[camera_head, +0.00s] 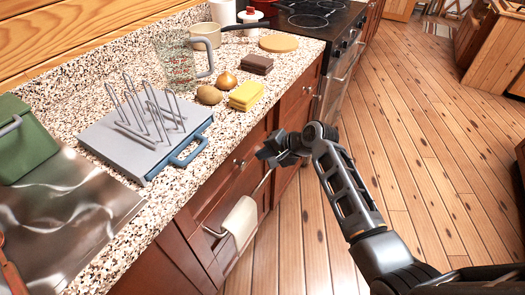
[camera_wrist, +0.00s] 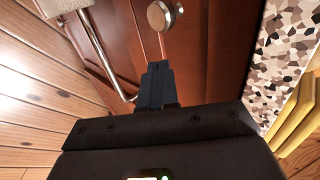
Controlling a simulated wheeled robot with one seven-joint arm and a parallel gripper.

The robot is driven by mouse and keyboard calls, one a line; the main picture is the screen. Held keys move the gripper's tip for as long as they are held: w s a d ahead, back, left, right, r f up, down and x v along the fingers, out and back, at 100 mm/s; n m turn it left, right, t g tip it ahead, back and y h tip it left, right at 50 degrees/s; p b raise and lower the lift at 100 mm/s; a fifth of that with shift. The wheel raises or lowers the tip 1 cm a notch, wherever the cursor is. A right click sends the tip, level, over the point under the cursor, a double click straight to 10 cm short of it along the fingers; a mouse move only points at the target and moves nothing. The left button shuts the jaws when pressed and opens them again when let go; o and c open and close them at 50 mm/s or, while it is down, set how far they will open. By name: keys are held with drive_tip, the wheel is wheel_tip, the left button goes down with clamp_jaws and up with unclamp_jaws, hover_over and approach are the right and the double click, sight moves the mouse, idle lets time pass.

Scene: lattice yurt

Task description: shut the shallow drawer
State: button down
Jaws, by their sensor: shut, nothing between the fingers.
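The shallow drawer (camera_head: 222,181) is a red-brown wooden front just under the speckled counter, with a round metal knob (camera_head: 240,162). I cannot tell whether it stands slightly open or flush. My gripper (camera_head: 266,157) is beside this front, to the right of the knob in the head view. In the wrist view my gripper's fingers (camera_wrist: 157,72) are together and empty, pointing at the red-brown woodwork. A round knob (camera_wrist: 164,15) shows just beyond the fingertips. Whether the fingertips touch the wood cannot be told.
A towel (camera_head: 241,221) hangs on a metal bar below the drawer. The counter holds a rack on a grey board (camera_head: 103,133), a yellow sponge (camera_head: 246,96), an onion (camera_head: 227,80) and a glass jug (camera_head: 174,60). The stove (camera_head: 318,22) stands farther back. Wooden floor (camera_head: 430,130) is clear to the right.

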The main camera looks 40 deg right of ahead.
drive_tip(key=v, duration=0.9)
